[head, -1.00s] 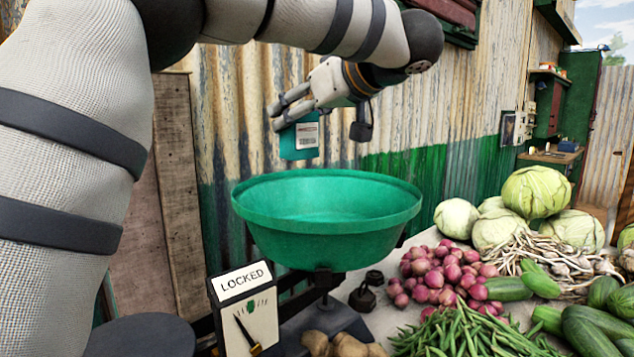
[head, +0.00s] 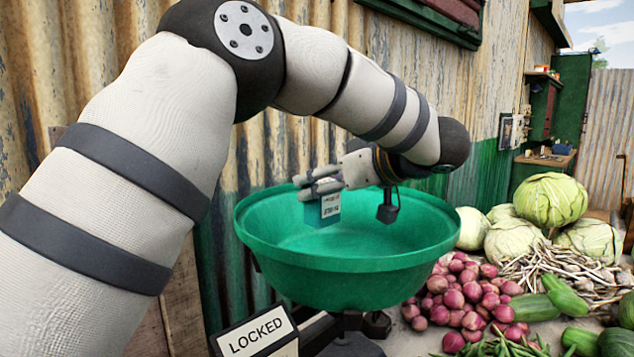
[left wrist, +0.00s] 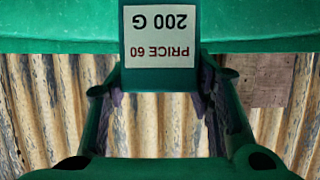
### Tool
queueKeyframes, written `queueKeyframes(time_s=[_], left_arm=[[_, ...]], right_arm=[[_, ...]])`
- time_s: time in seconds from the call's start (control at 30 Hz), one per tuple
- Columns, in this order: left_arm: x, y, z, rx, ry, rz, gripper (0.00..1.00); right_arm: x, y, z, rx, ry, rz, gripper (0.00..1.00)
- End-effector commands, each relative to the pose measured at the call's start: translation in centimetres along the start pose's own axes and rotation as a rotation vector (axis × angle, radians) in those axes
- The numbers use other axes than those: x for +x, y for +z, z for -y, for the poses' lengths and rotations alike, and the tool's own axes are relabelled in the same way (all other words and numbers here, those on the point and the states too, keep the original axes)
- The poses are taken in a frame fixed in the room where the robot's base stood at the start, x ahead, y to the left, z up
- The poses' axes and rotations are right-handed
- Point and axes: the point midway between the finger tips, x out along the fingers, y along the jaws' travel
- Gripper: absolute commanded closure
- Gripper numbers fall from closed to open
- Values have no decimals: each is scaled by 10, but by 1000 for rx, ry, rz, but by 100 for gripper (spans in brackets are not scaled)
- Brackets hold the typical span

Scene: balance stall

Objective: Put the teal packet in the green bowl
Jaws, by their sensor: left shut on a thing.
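The teal packet (head: 322,210) has a white label and hangs upright from my left gripper (head: 316,187), which is shut on its top. In the head view the packet is over the green bowl (head: 345,287), its lower part below the level of the far rim. I cannot tell whether it touches the bowl's inside. In the left wrist view the packet's label (left wrist: 159,36) reads "PRICE 60" and "200 G" upside down, with the bowl's green wall (left wrist: 60,30) behind it. The visible inside of the bowl looks empty. My right gripper is not in view.
The bowl sits on a scale with a "LOCKED" sign (head: 257,335) at its front left. Red onions (head: 462,290), cabbages (head: 551,199) and cucumbers (head: 540,307) crowd the table to the right. A corrugated wall (head: 400,50) stands close behind the bowl.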

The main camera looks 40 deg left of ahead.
Motion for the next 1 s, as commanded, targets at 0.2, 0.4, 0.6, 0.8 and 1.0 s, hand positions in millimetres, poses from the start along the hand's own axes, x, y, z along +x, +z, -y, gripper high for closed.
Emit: queueKeyframes(time_s=[0.2, 0.4, 0.6, 0.8, 1.0], left_arm=[[0, 1, 0, 0, 1, -1, 86], [3, 7, 0, 0, 1, -1, 86], [4, 10, 0, -1, 2, 0, 50], [4, 10, 0, -1, 2, 0, 32], [3, 8, 0, -1, 2, 0, 32]], right_arm=[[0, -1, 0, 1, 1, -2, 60], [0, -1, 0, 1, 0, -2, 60], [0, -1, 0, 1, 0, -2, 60], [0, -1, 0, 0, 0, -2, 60], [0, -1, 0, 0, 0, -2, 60]])
